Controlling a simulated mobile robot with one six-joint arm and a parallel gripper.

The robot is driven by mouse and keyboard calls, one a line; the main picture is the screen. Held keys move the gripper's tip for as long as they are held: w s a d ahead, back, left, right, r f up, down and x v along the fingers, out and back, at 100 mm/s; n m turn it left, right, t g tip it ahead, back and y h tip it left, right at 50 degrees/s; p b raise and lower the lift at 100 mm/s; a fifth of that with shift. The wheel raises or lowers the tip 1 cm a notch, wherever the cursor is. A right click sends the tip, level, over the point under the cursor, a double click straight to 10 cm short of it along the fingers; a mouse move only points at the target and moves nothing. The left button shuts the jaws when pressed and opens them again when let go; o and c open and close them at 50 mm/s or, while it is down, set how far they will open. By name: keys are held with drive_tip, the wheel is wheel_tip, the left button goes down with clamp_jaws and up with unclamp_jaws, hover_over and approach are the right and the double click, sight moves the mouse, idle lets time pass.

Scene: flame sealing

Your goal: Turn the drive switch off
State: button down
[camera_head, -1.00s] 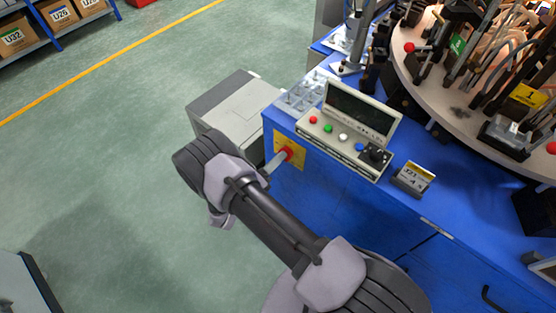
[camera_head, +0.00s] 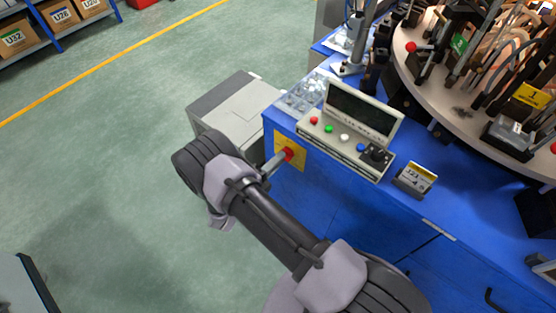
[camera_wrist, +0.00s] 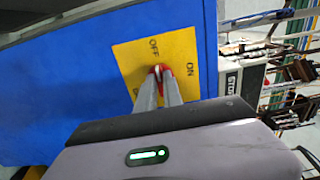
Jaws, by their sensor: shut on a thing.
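The drive switch is a red knob (camera_wrist: 158,68) on a yellow plate (camera_wrist: 130,58) on the blue cabinet's side. The plate reads OFF at the top and ON at the right; another label at the lower left is partly hidden. My gripper (camera_wrist: 159,74) is shut on the red knob, with the fingers meeting it from below in the wrist view. The fingers cover much of the knob, so I cannot tell which label it points to. In the head view the knob (camera_head: 288,154) shows at the end of my gripper (camera_head: 283,158).
A control panel (camera_head: 345,146) with coloured buttons sits on the blue cabinet top above the switch. A grey box (camera_head: 238,112) stands left of the cabinet. The green floor at left is open.

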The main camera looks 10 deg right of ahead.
idle(0.4)
drive_tip(key=c, duration=1.5)
unclamp_jaws()
drive_tip(key=p+v, duration=0.3)
drive_tip(key=v, duration=1.4)
drive_tip(key=shift+s+a+p, duration=0.15)
drive_tip(key=shift+p, duration=0.25)
